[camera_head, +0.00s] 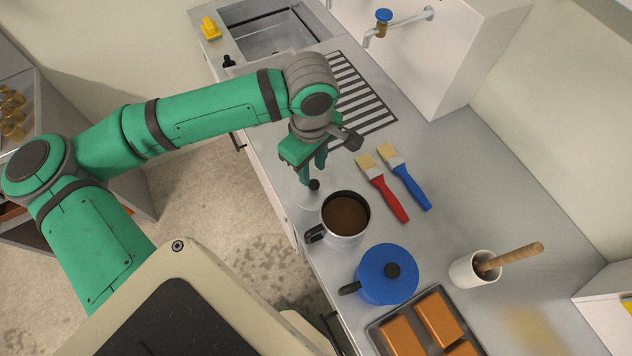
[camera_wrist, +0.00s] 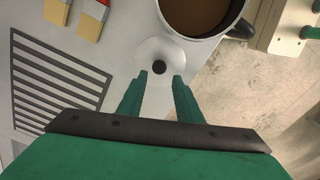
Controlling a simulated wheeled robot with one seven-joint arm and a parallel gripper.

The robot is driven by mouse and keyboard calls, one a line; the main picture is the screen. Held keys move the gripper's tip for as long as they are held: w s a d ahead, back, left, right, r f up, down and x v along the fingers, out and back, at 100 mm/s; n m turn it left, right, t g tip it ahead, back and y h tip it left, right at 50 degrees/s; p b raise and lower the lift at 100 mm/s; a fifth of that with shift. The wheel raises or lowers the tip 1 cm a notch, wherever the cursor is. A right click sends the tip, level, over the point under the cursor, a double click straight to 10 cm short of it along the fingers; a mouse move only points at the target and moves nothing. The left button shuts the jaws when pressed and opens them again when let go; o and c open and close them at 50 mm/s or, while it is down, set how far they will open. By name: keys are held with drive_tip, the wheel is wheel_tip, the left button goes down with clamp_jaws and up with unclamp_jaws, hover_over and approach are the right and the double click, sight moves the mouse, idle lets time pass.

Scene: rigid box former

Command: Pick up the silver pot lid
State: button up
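The silver pot lid (camera_head: 306,195) lies on the grey counter near its front edge, beside a coffee-filled pot, and blends with the counter. Its round black knob shows clearly. In the wrist view the lid (camera_wrist: 160,48) is a pale disc with the black knob near its middle. My gripper (camera_head: 314,173) is above the lid, pointing down. In the wrist view my gripper (camera_wrist: 161,76) is open, with one finger on each side of the knob and nothing held. I cannot tell the exact height of the fingertips over the knob.
The dark-handled pot of brown liquid (camera_head: 346,214) stands close to the lid. Two brushes, red (camera_head: 386,188) and blue (camera_head: 408,182), lie behind. A drainboard (camera_head: 372,122) adjoins the sink.

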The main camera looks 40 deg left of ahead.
sight(314, 183)
drive_tip(key=shift+s+f, duration=0.25)
drive_tip(key=shift+f, duration=0.35)
drive_tip(key=shift+w+d+f, duration=0.1)
drive_tip(key=shift+d+f, duration=0.25)
drive_tip(key=shift+f, duration=0.15)
drive_tip(key=shift+w+a+f, duration=0.1)
drive_tip(key=shift+f, duration=1.15)
drive_tip(key=shift+w+a+f, duration=0.1)
drive_tip(key=shift+f, duration=1.15)
clamp_jaws()
